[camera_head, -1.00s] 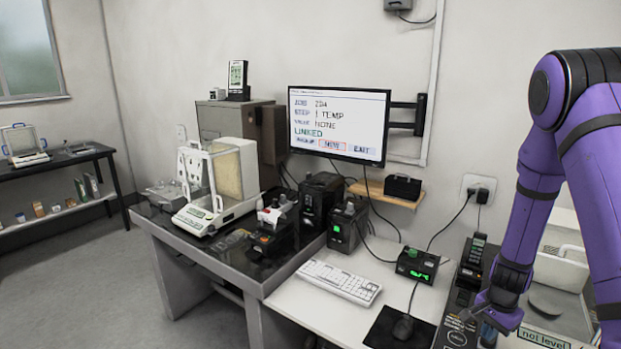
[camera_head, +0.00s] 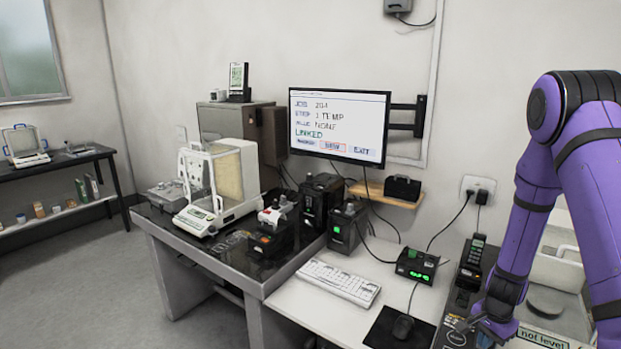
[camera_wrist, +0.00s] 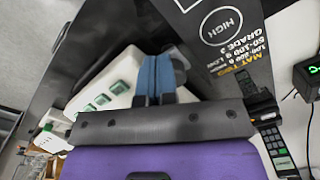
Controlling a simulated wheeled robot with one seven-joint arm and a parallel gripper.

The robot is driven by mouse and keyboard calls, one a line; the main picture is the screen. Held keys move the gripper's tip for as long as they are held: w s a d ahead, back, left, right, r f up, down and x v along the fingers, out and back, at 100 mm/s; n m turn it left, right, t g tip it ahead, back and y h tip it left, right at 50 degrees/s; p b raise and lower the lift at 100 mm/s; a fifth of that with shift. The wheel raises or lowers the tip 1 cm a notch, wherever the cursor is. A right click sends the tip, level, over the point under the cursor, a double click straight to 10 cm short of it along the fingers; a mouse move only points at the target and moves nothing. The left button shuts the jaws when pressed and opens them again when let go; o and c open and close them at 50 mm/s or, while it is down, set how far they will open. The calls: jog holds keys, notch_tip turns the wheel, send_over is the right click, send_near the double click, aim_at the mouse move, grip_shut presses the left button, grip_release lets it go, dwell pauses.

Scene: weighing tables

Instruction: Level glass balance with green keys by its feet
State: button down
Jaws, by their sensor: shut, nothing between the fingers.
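A white balance with green keys (camera_wrist: 108,92) lies close beside my gripper in the wrist view. In the head view, a pale balance (camera_head: 558,272) stands at the right edge, partly hidden by my purple arm. A "not level" label (camera_head: 543,338) shows at its front. My gripper (camera_head: 484,330) is low at the front left of this balance. In the wrist view, its blue fingers (camera_wrist: 154,78) are together and empty. A grey rounded part (camera_wrist: 180,66) shows just beside the fingertips; I cannot tell whether they touch it.
Another glass-sided balance (camera_head: 228,185) stands on the dark-topped table at left. A dark printed mat (camera_wrist: 236,50) lies beside the fingers. A black handset (camera_head: 472,256), a small green-lit box (camera_head: 416,264), a keyboard (camera_head: 339,282) and a mouse (camera_head: 403,327) are nearby. The monitor (camera_head: 339,124) reads "LINKED".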

jog(key=shift+a+f, duration=0.3)
jog(key=shift+f, duration=0.1)
jog(key=shift+w+a, duration=0.3)
jog(key=shift+w, duration=0.5)
jog(key=shift+s+a, duration=0.15)
jog(key=shift+a, duration=0.15)
dwell(0.4)
jog(key=shift+r, duration=0.1)
jog(key=shift+w+a+r, duration=0.15)
jog(key=shift+w+r, duration=0.15)
jog(key=shift+r, duration=0.25)
jog(key=r, duration=0.4)
jog(key=shift+s+d+r, duration=0.15)
jog(key=shift+d+r, duration=0.1)
jog(key=shift+d, duration=0.05)
